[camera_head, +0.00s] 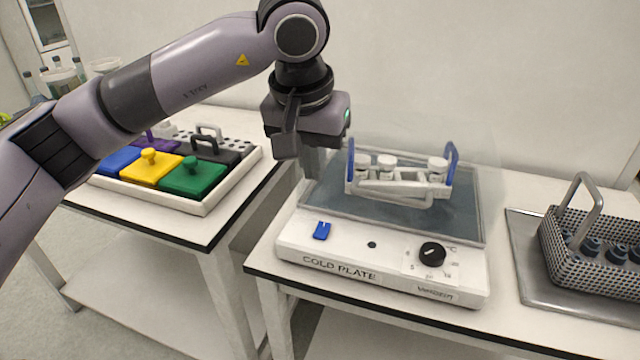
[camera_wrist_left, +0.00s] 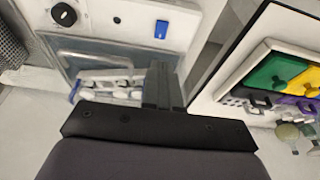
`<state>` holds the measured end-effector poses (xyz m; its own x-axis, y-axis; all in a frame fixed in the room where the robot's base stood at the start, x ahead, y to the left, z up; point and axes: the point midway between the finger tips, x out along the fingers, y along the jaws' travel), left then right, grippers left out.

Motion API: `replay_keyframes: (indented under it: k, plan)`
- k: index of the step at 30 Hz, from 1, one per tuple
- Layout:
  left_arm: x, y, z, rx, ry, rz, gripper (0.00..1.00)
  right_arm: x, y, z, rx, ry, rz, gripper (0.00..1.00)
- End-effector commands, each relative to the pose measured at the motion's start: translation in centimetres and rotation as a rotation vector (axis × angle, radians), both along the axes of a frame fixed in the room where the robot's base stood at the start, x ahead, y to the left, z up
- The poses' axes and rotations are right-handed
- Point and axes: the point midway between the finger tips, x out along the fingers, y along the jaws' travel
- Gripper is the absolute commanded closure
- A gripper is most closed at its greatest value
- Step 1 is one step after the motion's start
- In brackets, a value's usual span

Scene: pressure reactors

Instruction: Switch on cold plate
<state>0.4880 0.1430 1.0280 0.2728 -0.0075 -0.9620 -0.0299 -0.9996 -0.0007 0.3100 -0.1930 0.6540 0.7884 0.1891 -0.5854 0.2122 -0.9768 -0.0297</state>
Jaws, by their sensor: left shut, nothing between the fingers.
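The cold plate (camera_head: 300,252) is a white unit on the right table, with "COLD PLATE" on its front. A blue rocker switch (camera_head: 322,231) sits at the left of its panel, and a black dial (camera_head: 432,253) at the right. A small dark spot, perhaps a lamp, lies between them. The switch also shows in the left wrist view (camera_wrist_left: 161,29). My left gripper (camera_head: 312,170) is shut and empty, pointing down above the plate's back left corner, behind the switch and apart from it. Its fingers show in the left wrist view (camera_wrist_left: 163,85). My right gripper is not in view.
A white rack with blue handles (camera_head: 400,184) stands on the plate's grey top, close right of my gripper. A perforated basket (camera_head: 600,245) on a metal tray is at the right. A tray of coloured lidded blocks (camera_head: 205,208) is on the left table. A gap separates the tables.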

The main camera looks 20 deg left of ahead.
Motion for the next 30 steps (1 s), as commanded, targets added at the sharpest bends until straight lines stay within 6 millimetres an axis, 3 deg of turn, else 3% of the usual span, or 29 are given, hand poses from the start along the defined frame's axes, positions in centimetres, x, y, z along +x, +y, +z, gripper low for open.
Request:
replay_keyframes:
  k: [1,4,23,30]
  plan:
    - [0.2,0.1,0.8,-0.001,-0.008,0.001,1.0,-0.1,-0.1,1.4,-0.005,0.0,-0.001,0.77]
    - [0.5,0.1,0.9,-0.001,-0.03,0.0,1.0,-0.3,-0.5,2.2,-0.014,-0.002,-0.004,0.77]
    - [1.1,0.1,0.3,-0.003,-0.07,-0.001,1.0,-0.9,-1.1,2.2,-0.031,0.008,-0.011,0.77]
    - [1.9,0.1,-2.1,-0.002,-0.065,0.0,1.0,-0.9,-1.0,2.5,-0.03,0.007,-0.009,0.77]
